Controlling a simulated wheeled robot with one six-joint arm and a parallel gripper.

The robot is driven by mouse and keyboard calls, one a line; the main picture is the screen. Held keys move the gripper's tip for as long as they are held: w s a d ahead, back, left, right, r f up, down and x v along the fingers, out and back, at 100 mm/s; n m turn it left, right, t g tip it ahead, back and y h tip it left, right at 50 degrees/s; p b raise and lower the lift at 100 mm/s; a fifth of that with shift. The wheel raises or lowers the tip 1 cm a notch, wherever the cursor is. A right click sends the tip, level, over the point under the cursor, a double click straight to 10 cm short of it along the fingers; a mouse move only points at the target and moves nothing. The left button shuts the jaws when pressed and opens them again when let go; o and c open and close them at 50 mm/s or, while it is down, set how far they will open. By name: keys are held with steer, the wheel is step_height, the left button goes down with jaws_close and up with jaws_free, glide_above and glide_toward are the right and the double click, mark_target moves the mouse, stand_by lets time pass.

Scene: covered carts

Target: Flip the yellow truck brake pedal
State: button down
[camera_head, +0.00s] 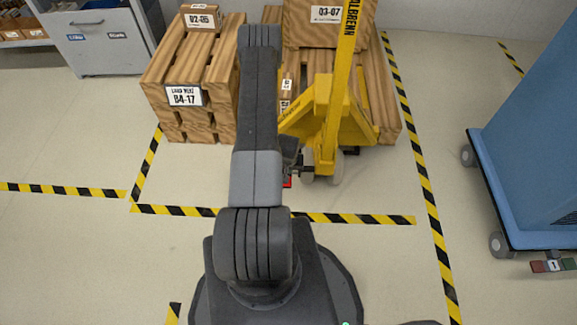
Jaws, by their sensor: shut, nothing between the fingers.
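The yellow pallet truck (331,105) stands at the upper middle, its handle rising out of the top of the view. A small red piece (287,182), seemingly its brake pedal, shows low at the left of the truck's wheels. Most of it is hidden behind my arm, so its tilt cannot be told. My gripper (298,172) shows only in part as dark pieces at the right edge of my arm. It is shut and empty, close to the red piece and the wheels. I cannot tell whether it touches either.
Wooden pallets (190,125) and boxes stand behind the truck. A blue covered cart (530,130) is at the right, with a red, grey and green pedal strip (553,266) low down. A grey cabinet (98,42) is upper left. Black-yellow tape (355,218) marks the floor. Floor at left is clear.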

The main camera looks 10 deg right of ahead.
steer(key=shift+s+f+b, duration=0.15)
steer(key=shift+f+b, duration=1.25)
steer(key=shift+b, duration=0.4)
steer(key=shift+s+a+f+b, duration=0.1)
steer(key=shift+s+f+b, duration=0.1)
steer(key=shift+f+b, duration=0.4)
steer(key=shift+w+f, duration=0.1)
steer(key=shift+f, duration=0.1)
